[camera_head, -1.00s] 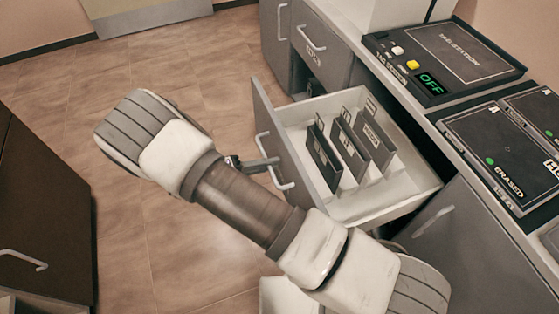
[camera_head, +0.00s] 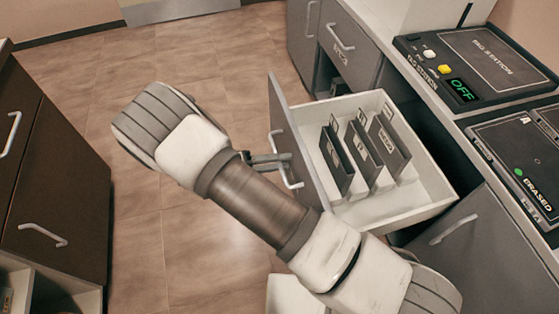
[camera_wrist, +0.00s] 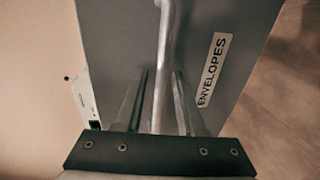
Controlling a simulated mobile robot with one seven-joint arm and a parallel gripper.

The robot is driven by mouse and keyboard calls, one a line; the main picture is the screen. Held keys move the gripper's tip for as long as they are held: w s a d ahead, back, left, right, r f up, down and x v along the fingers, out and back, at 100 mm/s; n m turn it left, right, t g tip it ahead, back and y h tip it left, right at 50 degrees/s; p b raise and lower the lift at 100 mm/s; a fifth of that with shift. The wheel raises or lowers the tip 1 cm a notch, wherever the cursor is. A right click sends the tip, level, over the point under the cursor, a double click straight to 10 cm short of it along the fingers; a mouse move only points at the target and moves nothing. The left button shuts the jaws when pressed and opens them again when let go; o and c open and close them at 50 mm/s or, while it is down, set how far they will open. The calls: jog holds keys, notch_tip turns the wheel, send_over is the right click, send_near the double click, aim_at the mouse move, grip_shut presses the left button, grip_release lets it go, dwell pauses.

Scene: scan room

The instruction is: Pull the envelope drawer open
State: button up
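The envelope drawer (camera_head: 405,222) stands pulled well out of the cabinet, with several dark upright dividers inside. Its grey front carries an "ENVELOPES" label (camera_wrist: 212,68) in the wrist view. A bar handle (camera_wrist: 164,45) runs down the middle of that view, and it also shows in the head view (camera_head: 293,183). My gripper (camera_wrist: 161,85) is at the handle, one finger on each side of the bar. The fingers look spread, with narrow gaps beside the bar. My forearm hides part of the floor in the head view.
The tag station (camera_head: 485,62), reading OFF, and an eraser unit (camera_head: 520,150) sit on the counter at right. A closed grey drawer (camera_head: 345,45) lies behind the open one. A dark cabinet (camera_head: 60,190) stands at left, with bare floor between.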

dwell(0.4)
jog(key=p+v, duration=0.2)
jog(key=v, duration=1.5)
jog(key=shift+a, duration=0.2)
jog(key=shift+a, duration=0.15)
